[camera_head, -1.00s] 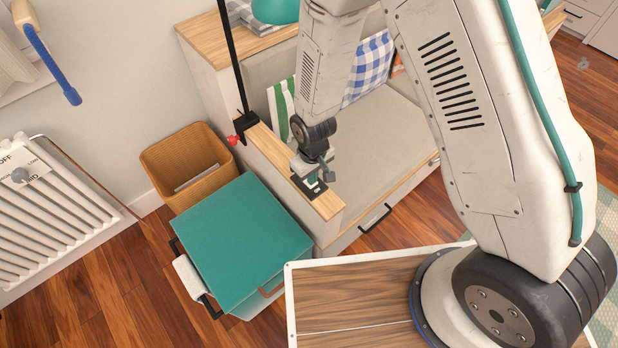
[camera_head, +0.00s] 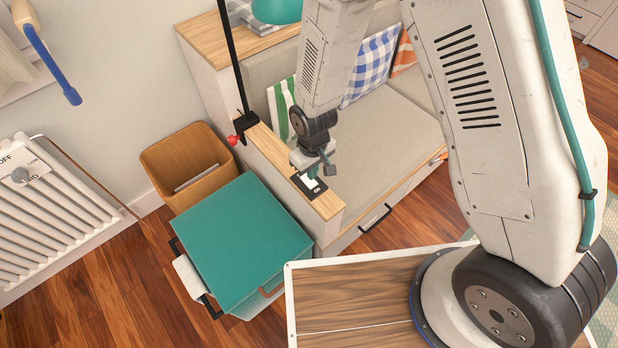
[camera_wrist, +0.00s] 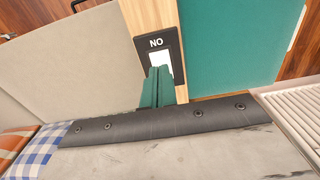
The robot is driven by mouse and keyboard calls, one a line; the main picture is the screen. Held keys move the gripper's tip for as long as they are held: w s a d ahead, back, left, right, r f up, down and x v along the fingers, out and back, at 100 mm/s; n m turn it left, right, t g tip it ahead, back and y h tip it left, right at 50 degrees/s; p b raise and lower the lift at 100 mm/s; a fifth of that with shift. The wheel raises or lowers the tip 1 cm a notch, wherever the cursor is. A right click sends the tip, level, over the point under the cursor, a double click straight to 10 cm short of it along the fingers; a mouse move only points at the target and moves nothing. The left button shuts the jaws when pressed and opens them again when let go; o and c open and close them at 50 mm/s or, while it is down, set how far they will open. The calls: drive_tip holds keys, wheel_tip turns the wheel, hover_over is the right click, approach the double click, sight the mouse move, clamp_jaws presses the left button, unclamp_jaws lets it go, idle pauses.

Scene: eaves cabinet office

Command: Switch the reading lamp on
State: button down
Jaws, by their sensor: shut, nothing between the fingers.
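The reading lamp has a black pole (camera_head: 234,65) clamped with a red knob to the wooden ledge. Its teal shade (camera_head: 277,9) is cut off by the top edge, and I cannot tell whether it is lit. A black switch plate (camera_head: 316,192) with a white rocker lies on the ledge's near end. In the wrist view, the plate (camera_wrist: 173,45) bears letters reading "NO" beside the white rocker (camera_wrist: 160,58). My gripper (camera_head: 311,174) is shut and empty, its green fingertips (camera_wrist: 158,72) over the rocker, hiding part of it. I cannot tell whether they touch it.
The wooden ledge (camera_head: 273,147) runs along the cushioned bench (camera_head: 375,135). A teal-topped cabinet (camera_head: 240,235) and a wicker bin (camera_head: 183,160) stand left of the ledge. A white radiator (camera_head: 55,215) is at the far left.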

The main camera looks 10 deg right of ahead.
wheel_tip(320, 180, up, 4)
drive_tip(key=shift+f, duration=0.15)
idle(0.3)
idle(0.4)
wheel_tip(320, 180, up, 23)
drive_tip(key=m+g, duration=0.3)
hover_over(314, 186)
drive_tip(key=s+d, duration=1)
drive_tip(key=d, duration=0.2)
drive_tip(key=s+d+r+m+t, duration=0.3)
drive_tip(key=s+d+r, duration=0.5)
drive_tip(key=r, duration=0.4)
drive_tip(key=shift+s+d+r+m+t, duration=0.2)
drive_tip(key=shift+s+r+m+t, duration=0.2)
drive_tip(key=shift+t, duration=0.3)
